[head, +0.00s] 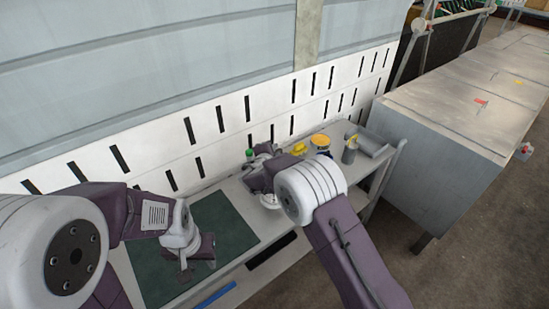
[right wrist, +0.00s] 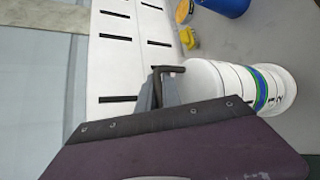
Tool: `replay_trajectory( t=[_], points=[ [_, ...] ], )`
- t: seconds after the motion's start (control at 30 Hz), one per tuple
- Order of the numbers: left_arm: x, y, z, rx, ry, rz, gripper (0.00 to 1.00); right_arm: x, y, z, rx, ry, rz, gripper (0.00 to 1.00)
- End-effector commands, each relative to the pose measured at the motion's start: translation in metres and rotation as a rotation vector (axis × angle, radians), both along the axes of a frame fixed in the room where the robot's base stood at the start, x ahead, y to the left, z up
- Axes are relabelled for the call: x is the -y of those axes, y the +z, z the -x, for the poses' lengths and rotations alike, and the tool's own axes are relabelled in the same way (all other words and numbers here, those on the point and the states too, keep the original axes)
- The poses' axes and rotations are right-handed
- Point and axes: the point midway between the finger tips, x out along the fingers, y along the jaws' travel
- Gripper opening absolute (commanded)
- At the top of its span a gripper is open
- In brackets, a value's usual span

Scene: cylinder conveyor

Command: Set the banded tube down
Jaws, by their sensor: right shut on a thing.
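The banded tube (right wrist: 274,88) is a white cylinder with blue and green bands near one end. In the right wrist view it extends to the right from behind my gripper's dark finger parts. My right gripper (head: 260,172) is shut on it over the far part of the worktable; part of the gripper hides behind my own arm in the head view. A white round part (head: 268,201) beside that arm may be the tube. I cannot tell whether the tube touches the tabletop. My left gripper (head: 198,258) hangs low over a dark green mat (head: 222,222); its jaw opening is unclear.
Yellow pieces (head: 299,149), a yellow-topped container (head: 320,141), a grey cylinder (head: 349,153) and a grey tray (head: 372,144) stand at the table's right end. A green-topped item (head: 249,153) is near the slotted white wall panel (head: 225,122). A large grey cabinet (head: 450,125) stands to the right.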

Motion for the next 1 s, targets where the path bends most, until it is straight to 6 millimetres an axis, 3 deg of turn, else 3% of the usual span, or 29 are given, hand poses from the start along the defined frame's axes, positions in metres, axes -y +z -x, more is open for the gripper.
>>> replay_trajectory(
  t=[0.23,0.63,0.7,0.73,1.0],
  points=[
    [0.0,0.007,0.0,0.0,0.0,0.0,0.36,0.001,-0.034,0.0,-0.002,0.001,0.003,0.0],
    [0.0,0.001,0.0,0.0,0.0,0.0,0.36,0.001,-0.042,0.0,0.002,0.001,0.0,0.0],
    [0.0,0.003,0.0,0.0,0.0,0.0,0.36,0.001,-0.041,0.0,-0.001,0.001,0.0,0.26],
    [0.0,0.003,0.0,0.0,0.0,0.0,0.36,0.001,-0.041,0.0,-0.001,0.0,0.001,0.31],
    [0.0,0.003,0.0,0.0,0.0,0.0,0.36,0.001,-0.042,0.001,-0.004,0.0,0.001,0.31]
  ],
)
